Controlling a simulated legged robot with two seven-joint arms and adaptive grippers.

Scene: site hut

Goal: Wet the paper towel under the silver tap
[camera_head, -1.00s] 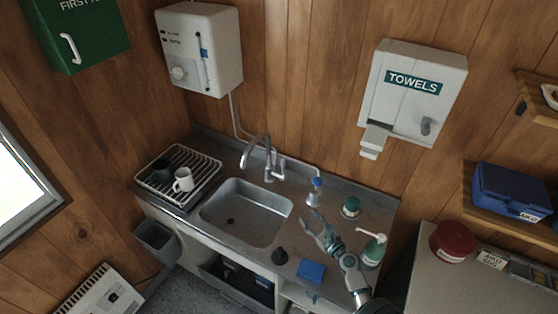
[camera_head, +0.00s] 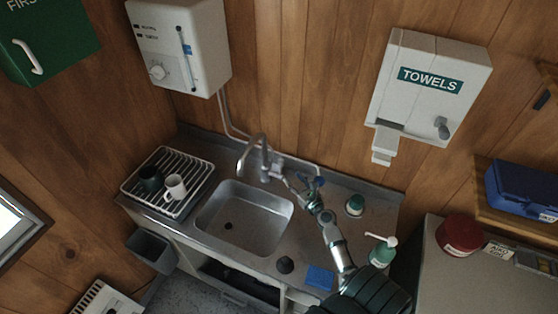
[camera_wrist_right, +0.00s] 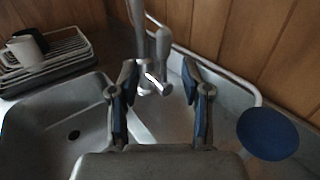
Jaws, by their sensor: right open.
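The silver tap (camera_head: 258,150) arches over the sink (camera_head: 245,219) at the back of the counter; its upright and lever (camera_wrist_right: 163,45) show in the right wrist view. My right gripper (camera_head: 297,187) is just right of the tap's base. In the right wrist view its two fingers (camera_wrist_right: 158,88) are apart, with the tap's metal fittings beyond and between them; I cannot tell whether they touch. No water stream shows. A pale piece (camera_head: 384,148) sticks out under the towel dispenser (camera_head: 430,87); I cannot tell whether it is paper. My left gripper is out of view.
A dish rack (camera_head: 168,182) with a white mug (camera_head: 175,187) and a dark mug stands left of the sink. A green-lidded jar (camera_head: 355,205), soap pump bottle (camera_head: 382,252) and blue sponge (camera_head: 320,278) are near my right arm. A blue disc (camera_wrist_right: 267,133) lies right of the fingers.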

